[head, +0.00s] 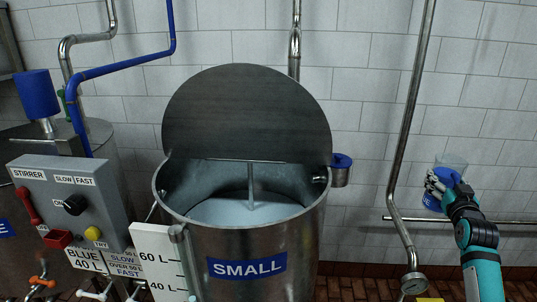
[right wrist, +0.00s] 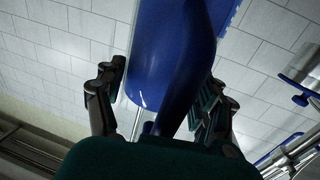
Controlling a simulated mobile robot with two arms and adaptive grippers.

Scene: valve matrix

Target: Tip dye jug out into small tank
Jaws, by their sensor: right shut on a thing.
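The small tank (head: 247,238), a steel drum with a blue SMALL label, stands in the middle of the head view. Its round lid (head: 247,112) is raised open at the back. Pale liquid (head: 245,210) and a thin stirrer shaft show inside. My right gripper (head: 436,187) is to the right of the tank, apart from it, in front of the tiled wall. It is shut on the dye jug (head: 453,162), a clear-rimmed jug with blue in it, which looks roughly upright. In the right wrist view the jug's blue body (right wrist: 165,55) fills the space between the fingers. My left gripper is out of view.
A control box (head: 70,195) labelled STIRRER stands left of the tank, with a white level scale (head: 160,272) beside it. A small blue-rimmed steel cup (head: 341,172) hangs at the tank's right rim. A vertical pipe (head: 405,150) runs between tank and jug.

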